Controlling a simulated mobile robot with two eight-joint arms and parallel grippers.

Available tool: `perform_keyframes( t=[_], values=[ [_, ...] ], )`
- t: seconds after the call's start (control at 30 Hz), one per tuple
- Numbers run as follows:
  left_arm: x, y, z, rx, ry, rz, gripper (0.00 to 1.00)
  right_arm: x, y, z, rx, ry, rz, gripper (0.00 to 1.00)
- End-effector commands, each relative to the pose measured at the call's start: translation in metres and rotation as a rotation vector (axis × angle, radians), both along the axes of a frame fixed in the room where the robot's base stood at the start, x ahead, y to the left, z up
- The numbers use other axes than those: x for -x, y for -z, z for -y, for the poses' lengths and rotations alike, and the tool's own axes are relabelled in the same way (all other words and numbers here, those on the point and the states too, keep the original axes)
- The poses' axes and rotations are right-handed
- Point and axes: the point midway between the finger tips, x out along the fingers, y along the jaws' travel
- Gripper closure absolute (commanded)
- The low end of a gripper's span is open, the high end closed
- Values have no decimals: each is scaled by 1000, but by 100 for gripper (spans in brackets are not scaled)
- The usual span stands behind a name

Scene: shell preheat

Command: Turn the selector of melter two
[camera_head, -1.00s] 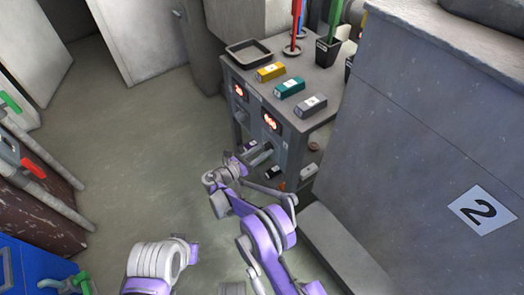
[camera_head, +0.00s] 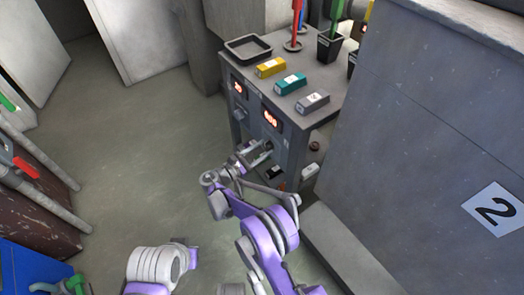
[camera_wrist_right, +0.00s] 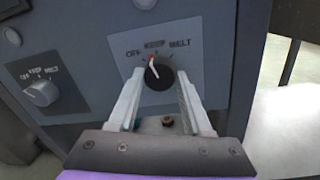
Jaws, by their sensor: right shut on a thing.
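The control panel (camera_head: 290,150) of the grey bench shows red displays above its selectors. In the right wrist view, a black selector knob (camera_wrist_right: 160,78) with a white pointer and red tip sits below the words OFF, KEEP and MELT. Its pointer is up and slightly left, near KEEP. My right gripper (camera_wrist_right: 160,88) is shut on this knob, with one finger at each side. In the head view my right gripper (camera_head: 262,151) is at the panel below the right display (camera_head: 271,118) and hides the knob there. My left gripper is not in view.
A second, grey selector (camera_wrist_right: 41,93) with the same words is to the left. Yellow (camera_head: 270,67), teal (camera_head: 290,84) and grey (camera_head: 312,102) blocks and a black tray (camera_head: 248,50) lie on the bench. A large grey cabinet (camera_head: 430,130) marked 2 stands close at right.

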Motion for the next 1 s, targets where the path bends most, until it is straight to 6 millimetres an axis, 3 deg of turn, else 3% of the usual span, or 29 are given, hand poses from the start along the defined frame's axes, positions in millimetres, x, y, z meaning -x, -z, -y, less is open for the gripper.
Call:
perform_keyframes(
  t=[0.4,1.0],
  values=[
    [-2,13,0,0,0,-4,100,0,1,-1,-146,-1,199,100],
    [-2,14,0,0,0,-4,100,0,1,-1,-180,0,246,100]
  ],
)
